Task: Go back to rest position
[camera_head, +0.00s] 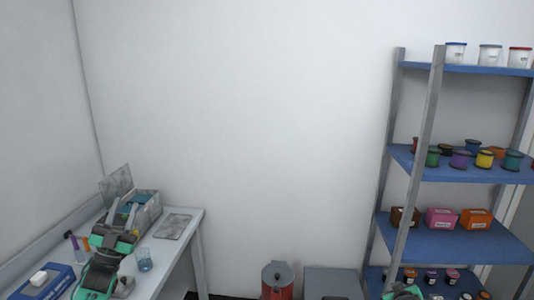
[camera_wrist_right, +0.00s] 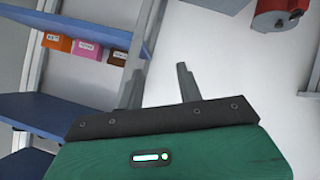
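My left gripper (camera_head: 122,211) is at the lower left in the head view, in front of a grey box (camera_head: 146,212) with its lid (camera_head: 116,184) raised. Its two fingers look spread apart with nothing clear between them. Whether it touches the box cannot be told. My right gripper (camera_wrist_right: 160,82) shows its two fingers wide apart and empty in the right wrist view. In the head view only a small green part of the right arm shows at the bottom edge, in front of the shelf.
A white table (camera_head: 188,229) holds a glass beaker (camera_head: 144,260), a flat grey plate (camera_head: 173,227) and a blue holder (camera_head: 62,279). A shelf rack (camera_head: 462,242) with tubs, spools and boxes stands right. A red canister (camera_head: 277,281) stands between them. The wall behind is bare.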

